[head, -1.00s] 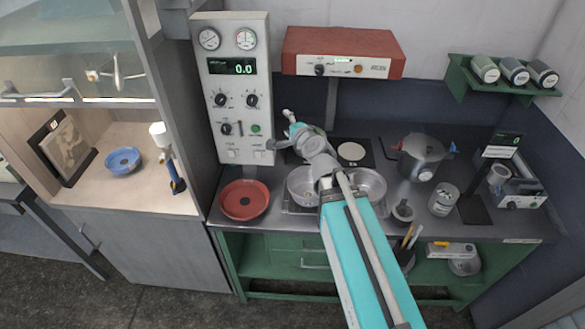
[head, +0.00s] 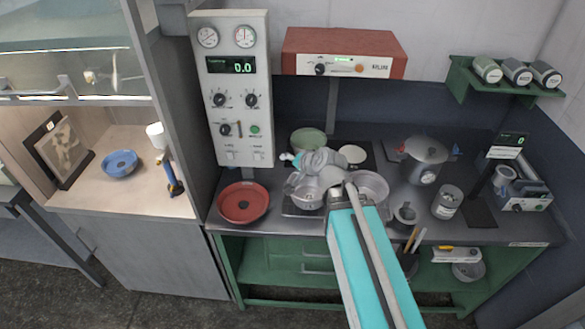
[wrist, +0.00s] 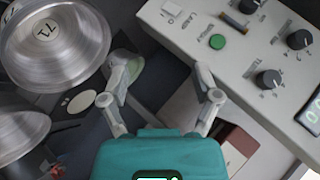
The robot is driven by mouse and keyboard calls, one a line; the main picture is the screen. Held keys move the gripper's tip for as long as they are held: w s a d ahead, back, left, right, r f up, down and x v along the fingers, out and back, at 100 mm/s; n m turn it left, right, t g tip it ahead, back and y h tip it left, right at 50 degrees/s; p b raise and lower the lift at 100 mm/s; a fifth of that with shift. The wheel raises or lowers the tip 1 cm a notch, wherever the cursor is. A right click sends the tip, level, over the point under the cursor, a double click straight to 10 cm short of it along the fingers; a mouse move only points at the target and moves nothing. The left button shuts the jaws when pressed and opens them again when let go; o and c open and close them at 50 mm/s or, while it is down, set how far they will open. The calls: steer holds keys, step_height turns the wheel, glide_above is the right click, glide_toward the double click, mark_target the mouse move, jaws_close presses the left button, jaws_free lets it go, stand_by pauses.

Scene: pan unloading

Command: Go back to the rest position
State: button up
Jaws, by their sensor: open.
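My gripper (wrist: 162,88) is open and empty in the wrist view, with its two fingers spread apart. In the head view it (head: 291,164) hovers above the left of two metal pans (head: 307,193), in front of a round green pan (head: 308,138) at the back of the counter. The right metal pan (head: 374,186) is partly hidden by my arm. In the wrist view a metal pan (wrist: 52,45) lies left of the fingers, and a pale green piece shows behind the left finger.
A control panel (head: 235,90) stands close behind and left of my gripper. A red dish (head: 243,203) lies at the counter's left. A lidded pot (head: 424,160), a can (head: 446,203) and a small cup (head: 405,214) stand to the right. A red box (head: 345,52) hangs above.

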steer(key=shift+s+d+f, duration=0.1)
steer(key=shift+s+f, duration=0.05)
steer(key=shift+f, duration=0.15)
steer(key=shift+f, duration=0.1)
stand_by(0.3)
steer(key=s+d+f+n+g+h+b, duration=0.5)
steer(key=s+d+f+g, duration=0.3)
steer(key=s+d+f, duration=0.4)
steer(key=shift+s+n+g+h, duration=0.4)
steer(key=shift+s+n+h, duration=0.1)
steer(key=shift+s+h, duration=0.1)
stand_by(0.7)
